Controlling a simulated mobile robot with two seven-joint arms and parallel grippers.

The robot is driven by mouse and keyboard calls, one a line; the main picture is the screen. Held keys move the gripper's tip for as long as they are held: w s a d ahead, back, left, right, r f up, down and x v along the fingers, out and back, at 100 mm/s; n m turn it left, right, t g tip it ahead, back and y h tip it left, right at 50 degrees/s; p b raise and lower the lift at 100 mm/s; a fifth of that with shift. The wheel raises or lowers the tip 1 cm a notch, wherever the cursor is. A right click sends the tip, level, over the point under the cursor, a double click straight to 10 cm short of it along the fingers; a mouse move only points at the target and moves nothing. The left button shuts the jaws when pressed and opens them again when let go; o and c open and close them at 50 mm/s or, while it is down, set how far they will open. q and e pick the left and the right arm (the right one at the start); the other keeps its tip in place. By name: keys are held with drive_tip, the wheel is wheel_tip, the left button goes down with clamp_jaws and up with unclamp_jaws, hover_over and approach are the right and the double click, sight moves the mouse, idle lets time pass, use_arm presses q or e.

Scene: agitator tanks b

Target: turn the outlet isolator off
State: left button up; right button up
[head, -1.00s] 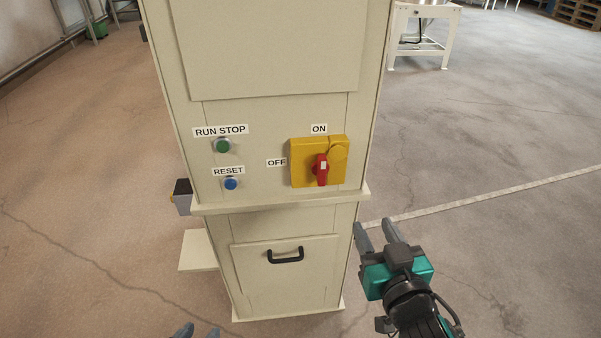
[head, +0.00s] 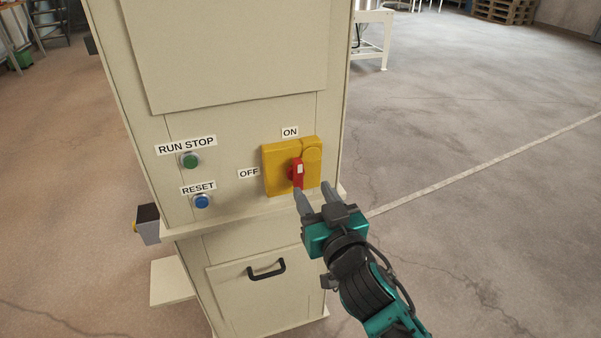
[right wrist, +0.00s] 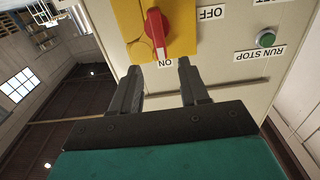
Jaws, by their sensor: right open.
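The outlet isolator is a yellow plate (head: 275,158) with a red rotary handle (head: 297,173), on the front of the cream cabinet. The handle stands upright, in line with the ON label (head: 290,132) above; the OFF label (head: 249,174) is to its left. My right gripper (head: 313,189) is open and empty, its fingertips just in front of the plate's lower part. In the right wrist view, which is upside down, the red handle (right wrist: 156,32) lies beyond the gap between the open fingers (right wrist: 160,68). Whether they touch it is unclear. My left gripper is out of view.
A green button (head: 190,161) under RUN STOP and a blue button (head: 202,202) under RESET sit left of the isolator. A ledge (head: 235,221) juts out below, with a black-handled drawer front (head: 266,269) under it. Open floor lies to the right.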

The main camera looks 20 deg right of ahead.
sight(300, 171)
drive_tip(key=w, duration=0.7)
drive_tip(key=shift+w+a+b, duration=0.15)
drive_tip(key=shift+w+b, duration=0.15)
drive_tip(key=shift+c, duration=0.3)
clamp_jaws()
